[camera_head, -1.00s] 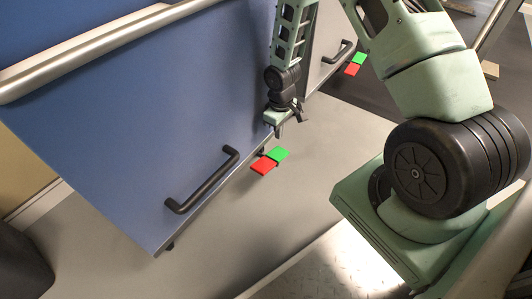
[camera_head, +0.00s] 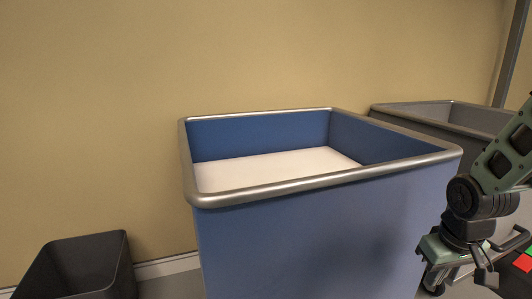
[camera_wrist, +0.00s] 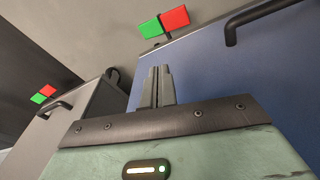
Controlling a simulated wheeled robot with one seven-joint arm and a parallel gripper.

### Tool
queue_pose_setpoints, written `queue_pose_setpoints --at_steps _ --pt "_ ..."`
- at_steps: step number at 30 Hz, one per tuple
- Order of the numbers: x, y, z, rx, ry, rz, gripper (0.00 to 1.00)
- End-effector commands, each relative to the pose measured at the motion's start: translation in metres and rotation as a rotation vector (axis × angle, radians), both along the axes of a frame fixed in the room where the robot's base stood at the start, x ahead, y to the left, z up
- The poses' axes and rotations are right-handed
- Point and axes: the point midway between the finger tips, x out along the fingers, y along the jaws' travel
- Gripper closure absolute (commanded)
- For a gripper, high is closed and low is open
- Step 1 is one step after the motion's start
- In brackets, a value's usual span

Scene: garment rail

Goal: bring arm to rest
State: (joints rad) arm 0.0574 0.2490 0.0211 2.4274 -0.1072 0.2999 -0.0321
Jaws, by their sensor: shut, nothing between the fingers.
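My gripper (camera_head: 464,268) hangs at the right edge of the head view, in front of the blue bin's right side. In the wrist view its two fingers (camera_wrist: 155,88) stand close together with nothing between them. The blue bin (camera_head: 310,245) has a metal rim and a pale bottom inside. Its blue side (camera_wrist: 235,75) and black handle (camera_wrist: 262,18) show beyond the fingers in the wrist view. I cannot tell the exact gap between gripper and bin.
A grey bin (camera_head: 425,112) stands behind and right of the blue one. A small dark open bin (camera_head: 75,265) is at lower left. Red and green pedals show near the grey bin (camera_wrist: 43,94) and blue bin (camera_wrist: 165,22). A tan wall is behind.

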Motion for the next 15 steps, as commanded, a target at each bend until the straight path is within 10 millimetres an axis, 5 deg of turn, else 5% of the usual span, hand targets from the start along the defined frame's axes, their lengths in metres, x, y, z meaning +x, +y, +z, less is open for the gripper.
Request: queue_pose_setpoints --at_steps 9,15 --pt "-0.05 0.02 0.05 0.054 -0.074 -0.091 1.0" --pt "-0.075 0.094 0.103 0.069 0.0 0.128 1.0"
